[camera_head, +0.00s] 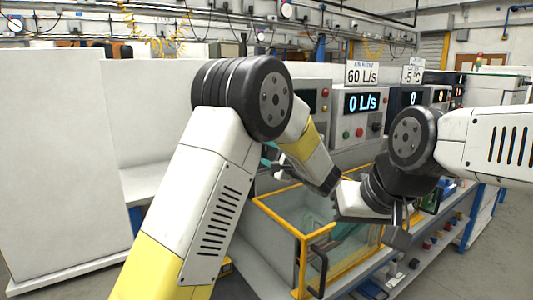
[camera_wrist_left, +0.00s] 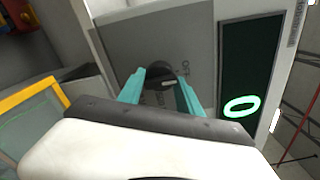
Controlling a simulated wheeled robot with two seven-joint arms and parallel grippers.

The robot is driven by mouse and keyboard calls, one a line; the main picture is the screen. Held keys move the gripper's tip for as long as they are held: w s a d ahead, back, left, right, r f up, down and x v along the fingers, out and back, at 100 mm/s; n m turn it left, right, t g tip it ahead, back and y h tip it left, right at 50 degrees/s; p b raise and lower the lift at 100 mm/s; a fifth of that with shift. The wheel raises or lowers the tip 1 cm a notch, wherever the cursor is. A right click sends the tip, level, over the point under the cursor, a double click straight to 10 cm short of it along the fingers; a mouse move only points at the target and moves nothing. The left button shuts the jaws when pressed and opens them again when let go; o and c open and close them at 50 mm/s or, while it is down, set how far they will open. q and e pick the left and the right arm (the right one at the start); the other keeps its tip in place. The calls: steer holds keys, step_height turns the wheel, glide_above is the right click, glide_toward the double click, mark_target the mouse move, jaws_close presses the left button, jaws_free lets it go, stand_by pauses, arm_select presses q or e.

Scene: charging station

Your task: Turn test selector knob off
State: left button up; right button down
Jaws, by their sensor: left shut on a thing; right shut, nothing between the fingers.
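The black test selector knob (camera_wrist_left: 162,71) sits on a grey panel (camera_wrist_left: 200,50) in the left wrist view, with small markings beside it. My left gripper (camera_wrist_left: 160,82) has its two teal fingers on either side of the knob and is shut on it. A lighter pointer mark shows on the knob; I cannot read its setting for certain. In the head view my left arm's elbow hides the knob and most of this gripper. My right gripper (camera_head: 398,232) is shut and empty, hanging low over the bench front, apart from the panel.
A dark display (camera_wrist_left: 245,80) with a green 0 is beside the knob. A cabinet with a "0 L/s" display (camera_head: 361,102) stands behind my arms. A yellow-framed clear tank (camera_head: 300,232) is below. A white partition (camera_head: 60,150) stands at the left.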

arm_select(q)
steer(key=o, duration=1.4)
steer(key=shift+c, duration=0.2)
steer(key=shift+s, duration=0.1)
steer(key=v, duration=0.7)
steer(key=shift+s+d, duration=0.25)
steer(key=shift+s, duration=0.05)
